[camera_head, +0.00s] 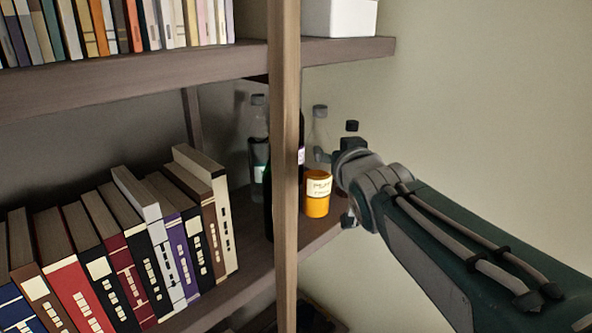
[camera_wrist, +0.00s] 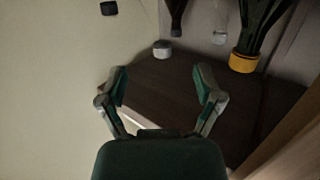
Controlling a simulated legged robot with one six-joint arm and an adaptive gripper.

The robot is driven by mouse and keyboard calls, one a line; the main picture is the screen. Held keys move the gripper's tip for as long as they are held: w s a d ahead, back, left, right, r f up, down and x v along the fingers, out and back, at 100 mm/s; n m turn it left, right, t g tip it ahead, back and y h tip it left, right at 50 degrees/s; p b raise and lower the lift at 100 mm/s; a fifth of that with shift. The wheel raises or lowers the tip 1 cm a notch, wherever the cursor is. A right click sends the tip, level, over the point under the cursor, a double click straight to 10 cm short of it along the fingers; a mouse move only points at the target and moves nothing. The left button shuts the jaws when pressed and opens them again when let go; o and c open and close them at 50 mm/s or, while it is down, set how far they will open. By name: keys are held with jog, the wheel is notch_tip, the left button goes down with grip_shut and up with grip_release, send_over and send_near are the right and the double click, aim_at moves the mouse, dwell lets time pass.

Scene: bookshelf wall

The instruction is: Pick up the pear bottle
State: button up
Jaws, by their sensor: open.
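A bottle with an orange lower part and a white label, likely the pear bottle (camera_head: 318,207), stands upright on the middle shelf just right of the wooden post. Its label print is too small to read surely. A clear neck with a grey cap shows above it. My gripper (camera_head: 350,150) is beside its upper right, partly hidden by my wrist. In the wrist view my gripper (camera_wrist: 163,86) is open, with nothing between its fingers. An orange-based thing (camera_wrist: 243,63) shows there at upper right, beyond the fingers; I cannot tell whether it is the same bottle.
The wooden post (camera_head: 285,150) stands left of the orange bottle. A clear bottle (camera_head: 259,150) and a dark bottle (camera_head: 268,205) are left of or behind it. Several books (camera_head: 150,235) fill the left of the shelf (camera_head: 240,285). A white box (camera_head: 340,17) is above.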

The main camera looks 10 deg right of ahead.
aim_at(322, 113)
jog(key=shift+t+y, duration=0.3)
jog(key=shift+t, duration=0.4)
jog(key=w+r, duration=0.1)
jog(key=w, duration=0.1)
jog(key=w+r, duration=0.1)
jog(key=w, duration=0.4)
jog(key=shift+w+d+r, duration=0.1)
jog(key=shift+w+r, duration=0.3)
jog(key=shift+w+a+n, duration=0.3)
jog(key=shift+w+a, duration=0.15)
jog(key=shift+w, duration=0.1)
jog(key=shift+w+d+r, duration=0.1)
jog(key=shift+w+d, duration=0.1)
jog(key=shift+w, duration=1)
jog(key=shift+w+d+r, duration=0.1)
jog(key=shift+w+d, duration=0.1)
jog(key=shift+w, duration=0.95)
jog(key=shift+a, duration=0.15)
jog(key=shift+c, duration=1.3)
jog(key=shift+a, duration=0.15)
grip_shut()
